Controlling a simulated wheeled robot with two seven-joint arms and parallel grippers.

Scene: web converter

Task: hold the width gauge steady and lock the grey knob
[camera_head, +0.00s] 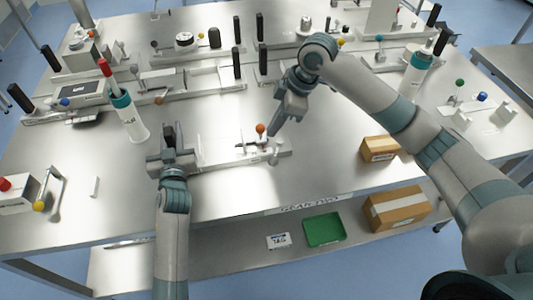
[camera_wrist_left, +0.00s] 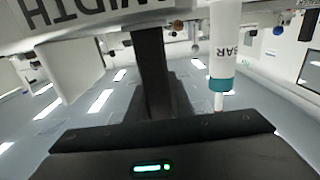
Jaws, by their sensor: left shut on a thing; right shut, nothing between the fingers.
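The width gauge (camera_head: 222,157) lies flat in the middle of the table in the head view, a pale bar with a black upright handle at its left end. In the left wrist view its WIDTH label (camera_wrist_left: 65,12) shows upside down, with the dark handle (camera_wrist_left: 152,70) below it. My left gripper (camera_head: 172,150) is shut on that black handle. An orange ball (camera_head: 260,128) stands on the gauge's right part. A small grey knob-like part (camera_head: 272,158) shows below it at the front edge. My right gripper (camera_head: 274,133) is shut and empty, just right of the orange ball; contact is unclear.
A white bottle with a teal collar (camera_head: 126,117) stands behind left of the gauge. A cardboard box (camera_head: 380,149) lies to the right. Other fixtures with black handles (camera_head: 237,63) line the back. The table front between gauge and edge is clear.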

